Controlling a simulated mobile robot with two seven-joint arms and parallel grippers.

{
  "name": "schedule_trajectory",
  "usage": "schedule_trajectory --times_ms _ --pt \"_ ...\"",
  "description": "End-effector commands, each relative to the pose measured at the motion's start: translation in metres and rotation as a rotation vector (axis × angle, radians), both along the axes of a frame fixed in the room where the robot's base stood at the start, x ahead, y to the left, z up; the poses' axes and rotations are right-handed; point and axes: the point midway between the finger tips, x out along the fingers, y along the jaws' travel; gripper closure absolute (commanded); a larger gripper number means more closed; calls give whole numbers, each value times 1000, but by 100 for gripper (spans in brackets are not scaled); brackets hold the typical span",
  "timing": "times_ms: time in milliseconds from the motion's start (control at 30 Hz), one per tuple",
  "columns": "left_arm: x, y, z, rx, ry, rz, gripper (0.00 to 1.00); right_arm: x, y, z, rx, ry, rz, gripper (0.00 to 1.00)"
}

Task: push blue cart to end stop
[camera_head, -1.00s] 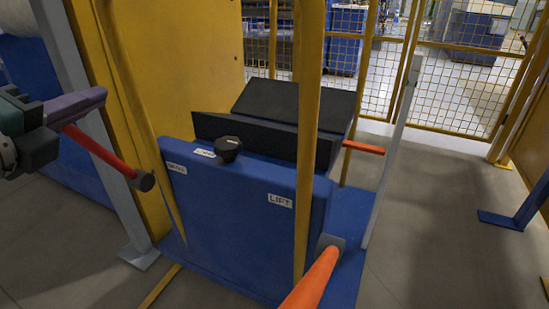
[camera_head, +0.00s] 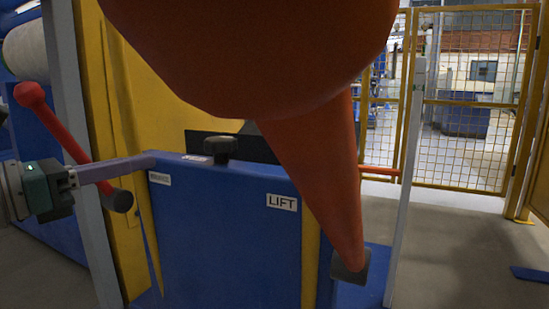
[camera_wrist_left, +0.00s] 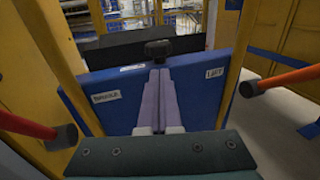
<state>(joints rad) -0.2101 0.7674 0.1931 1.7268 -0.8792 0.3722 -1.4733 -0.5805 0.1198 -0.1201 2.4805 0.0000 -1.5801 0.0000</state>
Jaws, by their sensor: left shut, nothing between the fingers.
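The blue cart (camera_head: 225,230) is an upright blue panel with a black knob (camera_head: 221,148) on its top edge and a LIFT label on its right side. It stands ahead of me between yellow posts. My left gripper (camera_head: 151,158) is shut and empty, its purple fingers pointing at the panel's upper left edge in the head view. In the left wrist view its fingertips (camera_wrist_left: 158,73) overlap the panel (camera_wrist_left: 120,82) just below the knob. I cannot tell whether they touch it. My right gripper is not in view.
A large orange-red bar (camera_head: 310,170) with a dark end cap hides much of the head view's centre. A red bar (camera_head: 60,130) slants beside my left gripper. A yellow mesh fence (camera_head: 465,110) stands behind.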

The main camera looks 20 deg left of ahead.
Motion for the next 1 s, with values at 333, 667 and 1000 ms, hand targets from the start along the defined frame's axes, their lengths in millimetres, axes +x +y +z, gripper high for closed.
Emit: schedule_trajectory --times_ms 333,667,1000 --pt "55 -19 0 0 -4 2 100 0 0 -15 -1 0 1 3" --pt "87 -30 -1 -4 0 3 100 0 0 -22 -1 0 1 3" --pt "92 -32 0 -3 2 3 100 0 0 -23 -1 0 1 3"
